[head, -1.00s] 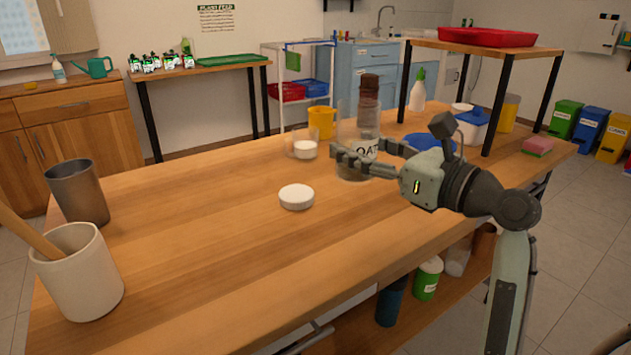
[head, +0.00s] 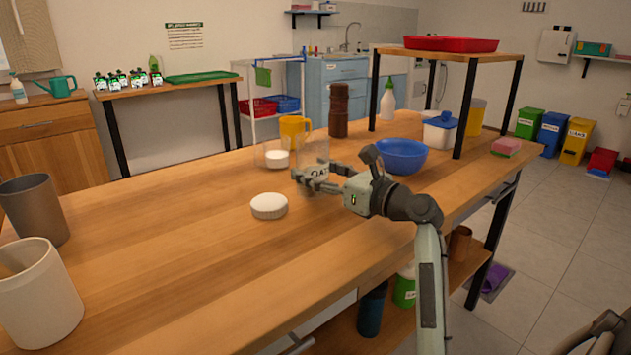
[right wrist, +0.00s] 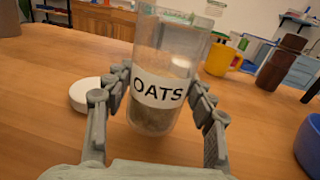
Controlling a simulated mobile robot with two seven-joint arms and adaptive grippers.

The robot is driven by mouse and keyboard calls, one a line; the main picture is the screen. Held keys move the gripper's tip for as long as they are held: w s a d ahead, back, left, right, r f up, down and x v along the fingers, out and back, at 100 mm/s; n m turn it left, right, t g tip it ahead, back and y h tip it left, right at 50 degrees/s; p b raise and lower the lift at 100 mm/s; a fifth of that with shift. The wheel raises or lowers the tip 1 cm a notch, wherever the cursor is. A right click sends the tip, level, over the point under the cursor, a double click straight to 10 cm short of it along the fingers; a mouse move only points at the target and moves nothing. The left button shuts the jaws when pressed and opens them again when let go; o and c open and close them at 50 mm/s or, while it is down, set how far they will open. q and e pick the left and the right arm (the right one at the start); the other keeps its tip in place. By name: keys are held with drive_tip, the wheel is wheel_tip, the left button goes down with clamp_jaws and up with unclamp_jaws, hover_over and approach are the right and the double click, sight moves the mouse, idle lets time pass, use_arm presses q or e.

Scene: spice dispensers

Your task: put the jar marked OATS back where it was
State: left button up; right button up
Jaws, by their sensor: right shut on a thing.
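The jar marked OATS (right wrist: 157,90) is clear, open at the top, with a grey-brown fill low inside and a white label. My right gripper (right wrist: 160,100) is shut around its sides, and the jar stands upright between the fingers. In the head view the right gripper (head: 322,180) holds the jar (head: 316,152) over the wooden table (head: 180,240); I cannot tell whether its base touches the wood. A white round lid (head: 269,206) lies on the table left of the gripper, and it also shows in the right wrist view (right wrist: 88,95). My left gripper is not in view.
A small clear jar with white contents (head: 277,159), a yellow mug (head: 295,129) and a brown cylinder (head: 338,110) stand behind the jar. A blue bowl (head: 401,157) is at right, near a raised shelf (head: 465,55). The table's front left-middle is clear.

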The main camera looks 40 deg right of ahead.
drive_tip(key=shift+f, duration=0.65)
drive_tip(key=shift+f, duration=0.15)
drive_tip(key=o, duration=1.4)
drive_tip(key=shift+c, duration=0.2)
drive_tip(key=shift+s, duration=0.25)
drive_tip(key=v, duration=1.1)
drive_tip(key=shift+s+d, duration=0.15)
drive_tip(key=shift+s, duration=0.1)
